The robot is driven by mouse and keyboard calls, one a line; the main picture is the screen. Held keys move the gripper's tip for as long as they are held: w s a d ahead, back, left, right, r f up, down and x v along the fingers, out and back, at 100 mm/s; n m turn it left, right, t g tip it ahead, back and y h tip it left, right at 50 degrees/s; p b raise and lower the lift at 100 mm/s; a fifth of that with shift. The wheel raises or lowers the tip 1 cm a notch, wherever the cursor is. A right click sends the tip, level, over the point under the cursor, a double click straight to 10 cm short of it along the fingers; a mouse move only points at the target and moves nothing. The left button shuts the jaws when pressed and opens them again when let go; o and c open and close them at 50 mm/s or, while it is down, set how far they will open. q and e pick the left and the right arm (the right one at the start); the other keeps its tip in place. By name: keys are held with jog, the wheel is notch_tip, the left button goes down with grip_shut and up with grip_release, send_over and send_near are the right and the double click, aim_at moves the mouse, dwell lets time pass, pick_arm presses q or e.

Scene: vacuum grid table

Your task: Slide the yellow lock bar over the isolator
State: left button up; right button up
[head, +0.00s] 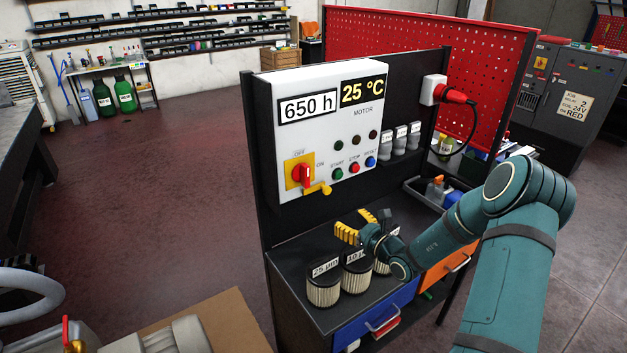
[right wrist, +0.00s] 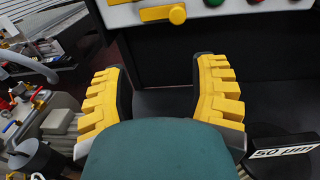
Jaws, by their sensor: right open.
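The isolator (head: 300,171) is a red rotary knob on a yellow plate, low on the left of the white motor panel, with OFF above and ON to its right. The yellow lock bar (head: 318,189) sticks out at the plate's lower right, below and right of the knob. It shows at the top edge of the right wrist view (right wrist: 164,14). My right gripper (head: 357,225) is open and empty, its yellow padded fingers (right wrist: 160,85) spread apart. It is below and to the right of the lock bar, apart from it. My left gripper is not in view.
Filter cartridges (head: 323,288) stand on the bench below the panel, close under my right gripper; one marked 50 µm (right wrist: 285,150) is beside it. START, STOP and RESET buttons (head: 354,168) sit right of the isolator. Grey blocks (head: 400,140) and a red plug (head: 455,95) are farther right.

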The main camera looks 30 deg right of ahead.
aim_at(329, 191)
jog(key=shift+m+t+h, duration=0.3)
jog(key=shift+m+h, duration=0.2)
jog(key=shift+h, duration=0.1)
jog(key=w, duration=0.4)
jog(key=w+r, duration=0.1)
jog(key=w, duration=0.4)
jog(key=w+d+p, duration=0.1)
jog(key=w, duration=0.4)
jog(key=shift+r, duration=0.15)
grip_shut()
